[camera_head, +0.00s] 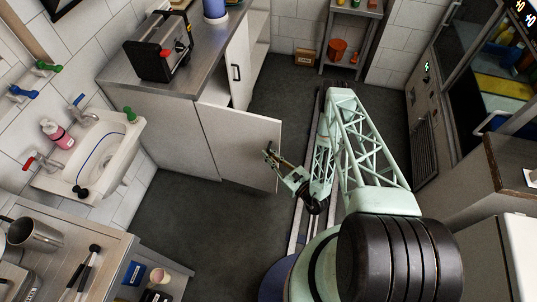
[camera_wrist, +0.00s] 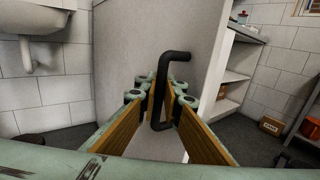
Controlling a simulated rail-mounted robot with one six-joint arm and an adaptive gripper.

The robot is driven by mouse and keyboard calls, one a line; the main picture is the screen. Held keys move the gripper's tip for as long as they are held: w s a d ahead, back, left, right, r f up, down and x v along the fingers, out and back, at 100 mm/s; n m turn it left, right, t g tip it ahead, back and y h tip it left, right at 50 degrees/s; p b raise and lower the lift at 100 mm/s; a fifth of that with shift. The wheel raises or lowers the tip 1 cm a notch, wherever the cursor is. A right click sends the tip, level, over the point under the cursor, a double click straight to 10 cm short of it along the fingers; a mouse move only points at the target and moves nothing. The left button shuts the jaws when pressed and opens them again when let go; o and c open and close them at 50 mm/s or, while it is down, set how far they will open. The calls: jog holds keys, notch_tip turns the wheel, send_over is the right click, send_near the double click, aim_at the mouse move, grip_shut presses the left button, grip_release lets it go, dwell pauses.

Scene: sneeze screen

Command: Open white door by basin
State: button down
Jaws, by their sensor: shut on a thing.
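The white door by the basin (camera_head: 242,145) stands swung out from the cabinet front, its free edge toward the rail. In the wrist view the door (camera_wrist: 120,60) fills the middle, with open shelves showing past its right edge. The black bar handle (camera_wrist: 172,58) rises between my fingers. My gripper (camera_head: 271,156) is at the free side of the door in the head view. In the wrist view my gripper (camera_wrist: 162,100) is shut on the handle, with a finger on each side. The basin (camera_head: 103,155) is left of the cabinet; it also shows in the wrist view (camera_wrist: 35,22).
A second white door (camera_head: 240,60) with a black handle is farther along the cabinet. A black toaster-like machine (camera_head: 160,50) stands on the steel counter. Dark floor (camera_head: 215,225) is clear in front of the door. A cardboard box (camera_wrist: 271,126) lies by the back wall.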

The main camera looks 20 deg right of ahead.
jog(key=c, duration=2.8)
grip_release()
jog(key=shift+a, duration=0.15)
jog(key=shift+s, duration=0.1)
jog(key=shift+s+d, duration=0.15)
jog(key=shift+d, duration=0.1)
jog(key=shift+v, duration=5.6)
jog(key=shift+s, duration=0.1)
jog(key=shift+s+a, duration=0.1)
